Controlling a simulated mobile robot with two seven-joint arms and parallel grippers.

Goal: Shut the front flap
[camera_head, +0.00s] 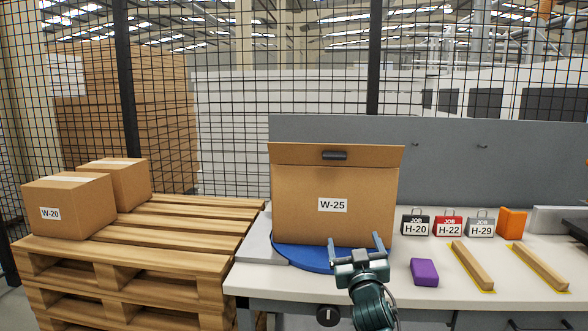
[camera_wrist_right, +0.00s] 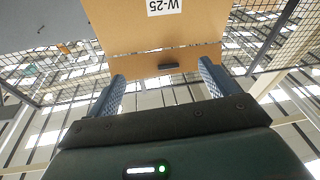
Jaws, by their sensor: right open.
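A brown cardboard box labelled W-25 (camera_head: 310,215) stands on a blue round turntable (camera_head: 290,252). Its front flap (camera_head: 300,153), with a dark handle (camera_head: 334,155), stands up above the box's front face. In the right wrist view the flap (camera_wrist_right: 135,66) and the label show upside down, with the handle between my fingers in the picture. My right gripper (camera_head: 355,244) is open and empty in front of the lower right part of the box, well below the flap. The inside of the box is hidden. My left gripper is not in view.
Job blocks H-20 (camera_head: 415,224), H-22 (camera_head: 448,226) and H-29 (camera_head: 481,226) stand right of the box. A purple block (camera_head: 424,272) and two wooden strips (camera_head: 472,266) lie nearer. A pallet (camera_head: 130,270) with two cartons is left. A grey panel (camera_head: 450,160) stands behind.

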